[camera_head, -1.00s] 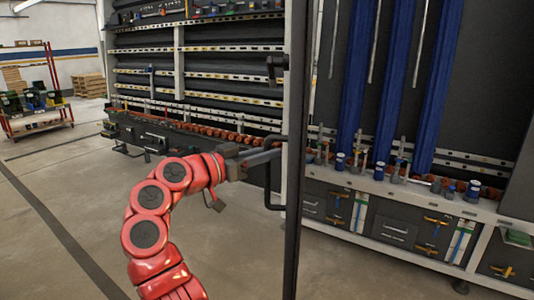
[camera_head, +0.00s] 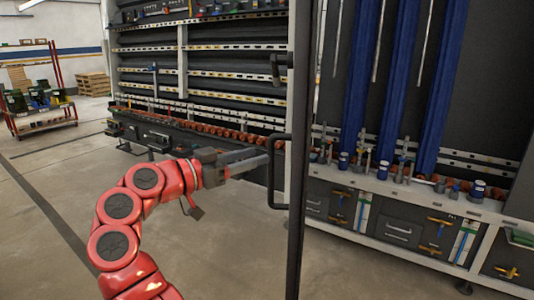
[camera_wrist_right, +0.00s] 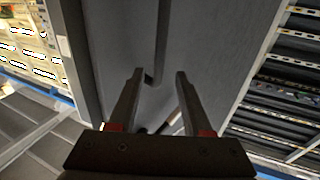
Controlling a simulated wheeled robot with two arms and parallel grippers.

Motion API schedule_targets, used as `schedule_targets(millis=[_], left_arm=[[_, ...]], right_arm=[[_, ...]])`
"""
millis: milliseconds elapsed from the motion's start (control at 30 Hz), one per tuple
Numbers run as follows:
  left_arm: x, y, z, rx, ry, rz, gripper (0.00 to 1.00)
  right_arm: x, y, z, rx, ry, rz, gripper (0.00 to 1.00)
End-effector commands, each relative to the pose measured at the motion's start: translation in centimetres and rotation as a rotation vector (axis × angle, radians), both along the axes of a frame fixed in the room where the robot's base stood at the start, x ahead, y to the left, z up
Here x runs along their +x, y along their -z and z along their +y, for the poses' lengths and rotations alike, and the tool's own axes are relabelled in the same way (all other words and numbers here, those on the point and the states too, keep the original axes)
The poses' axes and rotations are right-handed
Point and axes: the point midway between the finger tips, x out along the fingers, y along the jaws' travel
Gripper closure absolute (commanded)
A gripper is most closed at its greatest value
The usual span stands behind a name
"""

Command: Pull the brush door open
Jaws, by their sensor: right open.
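The brush door (camera_head: 297,230) is a tall dark panel seen nearly edge-on in the head view, standing out from the washer. Its dark bar handle (camera_head: 271,190) is on its left face. My right gripper (camera_head: 266,160) is open and empty, its fingertips at the upper part of the handle in the picture. In the right wrist view the two open fingers (camera_wrist_right: 157,76) point at the grey door face (camera_wrist_right: 215,40), and the handle (camera_wrist_right: 161,45) shows between them. I cannot tell whether the fingers touch it. My left gripper is not in view.
Behind the door, the washer's racks (camera_head: 225,65) stand on the left and blue columns (camera_head: 400,90) on the right, above a ledge with small parts. A red-framed cart (camera_head: 42,120) and pallets (camera_head: 93,82) are far left. The floor left of my arm is clear.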

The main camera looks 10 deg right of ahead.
Motion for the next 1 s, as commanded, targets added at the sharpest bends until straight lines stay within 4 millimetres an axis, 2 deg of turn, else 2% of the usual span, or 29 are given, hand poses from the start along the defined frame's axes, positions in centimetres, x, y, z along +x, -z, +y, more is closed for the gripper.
schedule_targets(millis=[33,200,400,600,900,1000], left_arm=[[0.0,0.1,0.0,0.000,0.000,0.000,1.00],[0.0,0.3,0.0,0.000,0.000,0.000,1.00],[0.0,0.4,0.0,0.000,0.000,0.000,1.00],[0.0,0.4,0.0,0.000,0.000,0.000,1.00],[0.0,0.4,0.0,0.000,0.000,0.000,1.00],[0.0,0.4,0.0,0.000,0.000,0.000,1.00]], right_arm=[[-0.5,0.0,1.5,-0.002,-0.007,0.001,0.50],[-2.4,0.0,5.7,-0.004,-0.006,0.002,0.50],[-4.0,-0.1,9.2,-0.001,-0.003,0.000,0.50],[-4.8,0.0,10.7,-0.001,0.000,0.001,0.50],[-4.9,0.0,10.8,-0.001,0.000,-0.001,0.50],[-4.9,0.0,10.8,-0.001,0.000,-0.001,0.68]])
